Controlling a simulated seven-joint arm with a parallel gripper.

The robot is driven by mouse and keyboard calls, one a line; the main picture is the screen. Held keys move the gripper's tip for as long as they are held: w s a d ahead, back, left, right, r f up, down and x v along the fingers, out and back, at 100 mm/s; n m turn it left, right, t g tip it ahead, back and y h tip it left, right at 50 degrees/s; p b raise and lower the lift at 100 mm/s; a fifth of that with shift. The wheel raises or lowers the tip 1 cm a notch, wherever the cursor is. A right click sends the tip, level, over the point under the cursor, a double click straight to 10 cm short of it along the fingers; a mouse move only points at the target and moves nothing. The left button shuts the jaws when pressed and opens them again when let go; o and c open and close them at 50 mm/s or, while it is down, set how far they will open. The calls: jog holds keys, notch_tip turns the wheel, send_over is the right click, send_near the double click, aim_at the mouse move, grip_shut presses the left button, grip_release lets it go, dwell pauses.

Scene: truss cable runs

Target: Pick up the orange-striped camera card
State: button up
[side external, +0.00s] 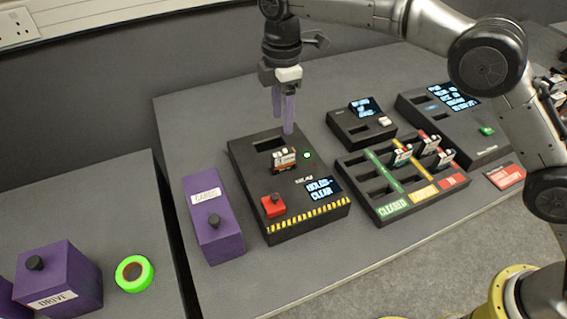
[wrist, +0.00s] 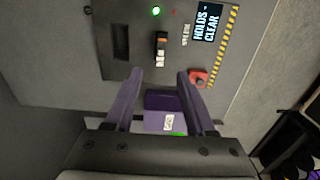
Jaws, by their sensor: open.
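The orange-striped camera card (side external: 285,158), with white and orange parts, stands in a slot of the black reader box (side external: 290,222). In the wrist view the card (wrist: 161,46) shows beyond the fingertips, roughly centred between them. My gripper (side external: 283,122) has purple fingers pointing down, apart and empty, above the far end of the reader box. In the wrist view my gripper (wrist: 160,74) is spread wide, with nothing between the fingers. The part of the card inside the slot is hidden.
The reader has an empty slot, a red button (side external: 273,205) and a display reading HOLDS - CLEAR. A compartmented tray (side external: 412,199) with several red-marked cards stands right. Left are a purple CARDS box (side external: 216,232) and, on another table, a green ring (side external: 146,270).

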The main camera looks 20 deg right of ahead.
aim_at(284, 150)
notch_tip(284, 150, down, 14)
jog(key=shift+s+d+r, duration=0.1)
jog(key=shift+r, duration=0.15)
dwell(0.4)
jog(key=shift+c, duration=0.3)
grip_shut()
jog(key=shift+r, duration=0.1)
